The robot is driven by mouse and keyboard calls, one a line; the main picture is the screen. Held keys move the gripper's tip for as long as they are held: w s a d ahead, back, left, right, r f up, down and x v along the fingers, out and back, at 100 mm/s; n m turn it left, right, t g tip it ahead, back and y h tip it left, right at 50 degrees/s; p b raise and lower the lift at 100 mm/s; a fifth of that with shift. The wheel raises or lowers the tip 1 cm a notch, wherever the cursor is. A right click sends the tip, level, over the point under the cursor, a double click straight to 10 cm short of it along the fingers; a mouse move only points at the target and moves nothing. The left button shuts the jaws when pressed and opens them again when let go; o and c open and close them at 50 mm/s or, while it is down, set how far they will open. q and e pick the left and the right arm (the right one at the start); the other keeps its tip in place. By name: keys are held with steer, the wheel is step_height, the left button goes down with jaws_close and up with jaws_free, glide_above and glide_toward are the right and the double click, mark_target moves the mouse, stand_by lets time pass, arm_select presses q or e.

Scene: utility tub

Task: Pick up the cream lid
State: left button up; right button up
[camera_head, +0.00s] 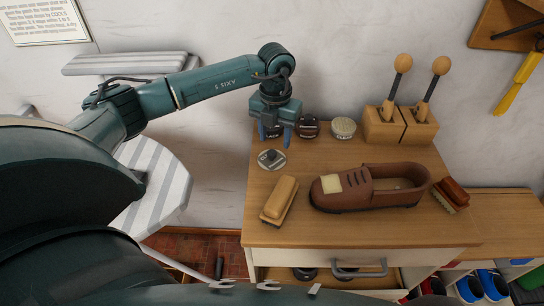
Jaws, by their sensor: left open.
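A round grey disc with a dark raised middle (271,159), which looks like the cream lid, lies flat near the left edge of the wooden bench top. My left gripper (275,142) comes in from the left and points down, above and just behind the disc. A dark round tin (271,131) is partly hidden behind the fingers. My right gripper cannot be made out.
A brown tin (307,128) and a pale-topped tin (343,127) stand right of the gripper. A wooden brush (279,199) and a brown shoe (372,188) lie in front. A wooden block (398,127) holds two round-headed tools. A drawer (345,270) is open below.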

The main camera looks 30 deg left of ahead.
mark_target(272, 152)
arm_select(q)
steer(key=f, duration=0.5)
steer(key=shift+s+a+f+p, duration=0.15)
steer(key=shift+s+a+p, duration=0.1)
steer(key=shift+a+p, duration=0.15)
steer(key=shift+d, duration=0.1)
jaws_close()
